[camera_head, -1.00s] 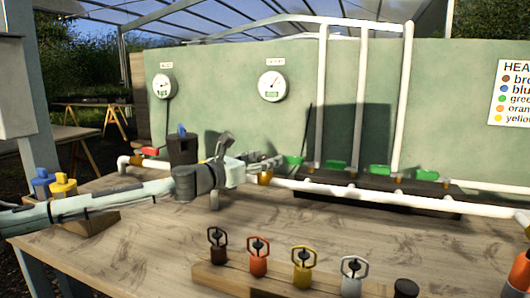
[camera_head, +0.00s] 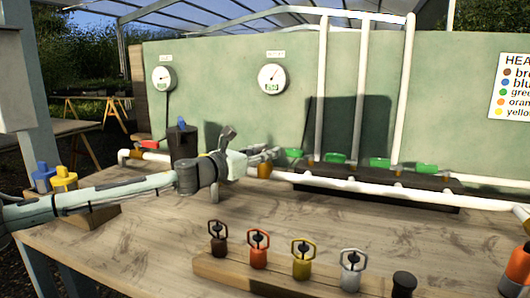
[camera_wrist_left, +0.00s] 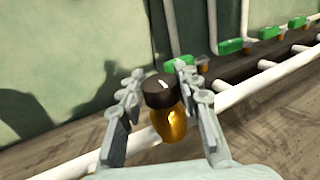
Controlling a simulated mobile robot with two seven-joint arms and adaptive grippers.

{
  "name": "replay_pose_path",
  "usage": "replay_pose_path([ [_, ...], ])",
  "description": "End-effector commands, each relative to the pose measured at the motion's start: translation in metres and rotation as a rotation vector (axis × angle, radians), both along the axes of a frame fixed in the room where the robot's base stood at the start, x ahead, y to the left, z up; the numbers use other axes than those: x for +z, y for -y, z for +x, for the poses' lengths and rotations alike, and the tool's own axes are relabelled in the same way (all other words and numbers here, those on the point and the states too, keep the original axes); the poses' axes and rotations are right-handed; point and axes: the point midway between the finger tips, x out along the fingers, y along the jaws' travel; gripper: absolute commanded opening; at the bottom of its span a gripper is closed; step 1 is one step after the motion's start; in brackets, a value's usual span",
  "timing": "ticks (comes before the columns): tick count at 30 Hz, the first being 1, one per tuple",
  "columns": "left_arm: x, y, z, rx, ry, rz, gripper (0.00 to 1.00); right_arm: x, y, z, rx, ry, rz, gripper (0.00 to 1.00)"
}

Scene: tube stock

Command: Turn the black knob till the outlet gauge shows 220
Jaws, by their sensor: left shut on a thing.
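The black knob (camera_wrist_left: 159,90) sits on a brass body (camera_wrist_left: 169,124) on the white pipe in the left wrist view. My left gripper (camera_wrist_left: 160,76) has a finger on each side of the knob and is shut on it. In the head view my left gripper (camera_head: 268,155) reaches the pipe from the left and hides the knob; the brass body (camera_head: 264,171) shows below. The outlet gauge (camera_head: 272,78) is the right one of two round white gauges on the green panel. Its needle points up and right; its small green display looks like 250, but is hard to read. My right gripper is not in view.
The other gauge (camera_head: 163,79) hangs further left. Several green-handled valves (camera_head: 335,158) stand along the pipes to the right. A wooden rack (camera_head: 245,275) with several coloured heads lies at the front. A red lever (camera_head: 151,144) and dark post (camera_head: 183,146) stand behind my left arm.

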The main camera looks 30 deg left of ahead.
Motion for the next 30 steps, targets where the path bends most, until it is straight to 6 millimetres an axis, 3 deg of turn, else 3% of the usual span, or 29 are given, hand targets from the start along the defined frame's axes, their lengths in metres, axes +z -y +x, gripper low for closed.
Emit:
replay_pose_path([
  [4, 0.002, 0.001, 0.0, 0.035, 0.001, -0.001, 0.05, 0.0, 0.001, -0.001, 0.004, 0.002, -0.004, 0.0],
  [12, 0.002, 0.003, 0.0, 0.197, 0.002, -0.004, 0.05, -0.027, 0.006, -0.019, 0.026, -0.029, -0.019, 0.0],
  [30, 0.0, 0.002, 0.0, 0.572, 0.0, -0.002, 0.05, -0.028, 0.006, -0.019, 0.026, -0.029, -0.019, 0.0],
])
